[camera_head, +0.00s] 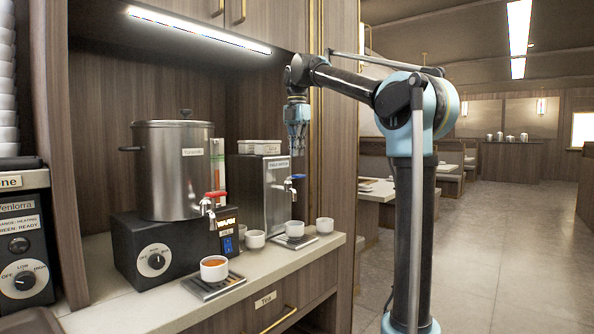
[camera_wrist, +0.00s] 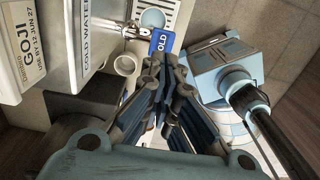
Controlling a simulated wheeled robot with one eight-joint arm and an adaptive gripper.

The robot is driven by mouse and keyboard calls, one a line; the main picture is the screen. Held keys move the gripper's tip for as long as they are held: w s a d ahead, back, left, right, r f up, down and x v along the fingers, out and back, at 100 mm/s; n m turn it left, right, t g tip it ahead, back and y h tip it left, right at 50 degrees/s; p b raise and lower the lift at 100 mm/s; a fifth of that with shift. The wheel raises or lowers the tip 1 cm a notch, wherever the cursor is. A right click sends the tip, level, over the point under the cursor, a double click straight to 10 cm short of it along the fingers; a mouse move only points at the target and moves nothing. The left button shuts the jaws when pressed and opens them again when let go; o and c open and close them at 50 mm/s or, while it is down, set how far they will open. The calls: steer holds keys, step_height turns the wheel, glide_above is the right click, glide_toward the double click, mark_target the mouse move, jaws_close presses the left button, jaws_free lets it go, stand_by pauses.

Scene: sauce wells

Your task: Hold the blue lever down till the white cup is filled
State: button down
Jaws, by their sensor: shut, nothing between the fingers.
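The blue lever (camera_head: 296,177) sits on the tap of the steel cold water dispenser (camera_head: 275,195). In the wrist view the lever's blue plate (camera_wrist: 161,42) reads "OLD", partly covered by my fingers. A white cup (camera_head: 294,229) stands upright under this tap on a drip tray (camera_head: 297,241); it also shows in the wrist view (camera_wrist: 152,18). I cannot tell how full it is. My gripper (camera_head: 297,152) points down above the lever, with a visible gap in the head view. Its fingers (camera_wrist: 164,62) are together and hold nothing.
A large urn (camera_head: 175,170) with a red lever (camera_head: 215,194) stands left; a cup of tea-coloured liquid (camera_head: 214,268) sits below its tap. A wooden panel is close behind my gripper.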

mark_target(298, 175)
steer(key=shift+f, duration=3.1)
steer(key=shift+s+d+f+t+y, duration=0.25)
steer(key=shift+f+t+y, duration=0.15)
steer(key=shift+y, duration=0.1)
steer(key=shift+s+d+f+t+y, duration=0.1)
steer(key=shift+d+f+t+y, duration=0.15)
steer(key=shift+t+y, duration=0.2)
steer(key=shift+s+f+y, duration=0.1)
steer(key=shift+f+y, duration=0.15)
steer(key=shift+f, duration=0.2)
steer(key=shift+r, duration=0.8)
step_height(298, 175, up, 14)
steer(key=shift+s+d, duration=0.15)
steer(key=shift+d, duration=0.25)
